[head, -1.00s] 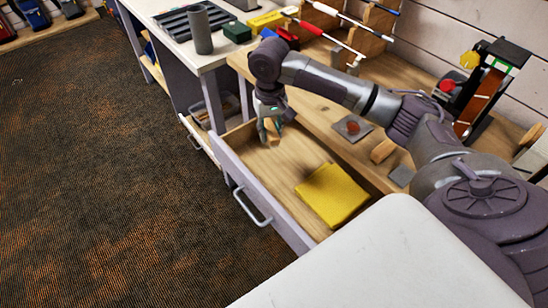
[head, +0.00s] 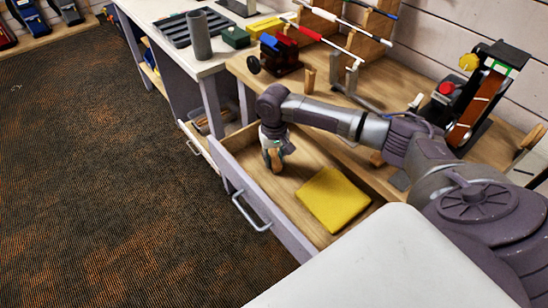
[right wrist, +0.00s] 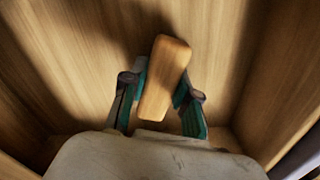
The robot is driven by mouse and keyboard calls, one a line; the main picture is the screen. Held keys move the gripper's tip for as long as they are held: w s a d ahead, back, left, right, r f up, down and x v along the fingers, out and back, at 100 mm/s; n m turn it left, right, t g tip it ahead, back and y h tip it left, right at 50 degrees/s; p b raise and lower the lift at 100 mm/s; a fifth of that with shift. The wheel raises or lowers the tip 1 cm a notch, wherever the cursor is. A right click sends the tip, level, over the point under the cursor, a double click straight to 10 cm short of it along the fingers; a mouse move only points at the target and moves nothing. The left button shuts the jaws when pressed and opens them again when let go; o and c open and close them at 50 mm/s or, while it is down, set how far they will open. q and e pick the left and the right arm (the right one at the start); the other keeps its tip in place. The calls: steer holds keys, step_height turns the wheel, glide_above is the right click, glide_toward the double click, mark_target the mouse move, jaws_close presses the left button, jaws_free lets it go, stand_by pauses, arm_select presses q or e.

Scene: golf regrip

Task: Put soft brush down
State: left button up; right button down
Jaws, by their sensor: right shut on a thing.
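The soft brush (head: 276,159) shows as a light wooden block; it also shows in the right wrist view (right wrist: 164,78), tilted slightly. Its bristles are not visible. My right gripper (head: 273,150) is shut on it, with a green-padded finger on each side in the right wrist view (right wrist: 160,100). The gripper points down into the open wooden drawer (head: 285,187), toward its far-left part. I cannot tell whether the brush touches the drawer floor. My left gripper is not in view.
A yellow cloth (head: 333,200) lies in the near-right part of the drawer. Bare drawer floor lies between it and my gripper. The wooden bench (head: 335,128) above holds a red-and-blue vise (head: 280,53) and a belt sander (head: 475,95). A white surface (head: 380,260) is in front.

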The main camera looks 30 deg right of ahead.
mark_target(274, 156)
steer(key=c, duration=0.9)
jaws_free()
steer(key=shift+o, duration=0.2)
step_height(274, 156, up, 12)
steer(key=shift+r, duration=0.1)
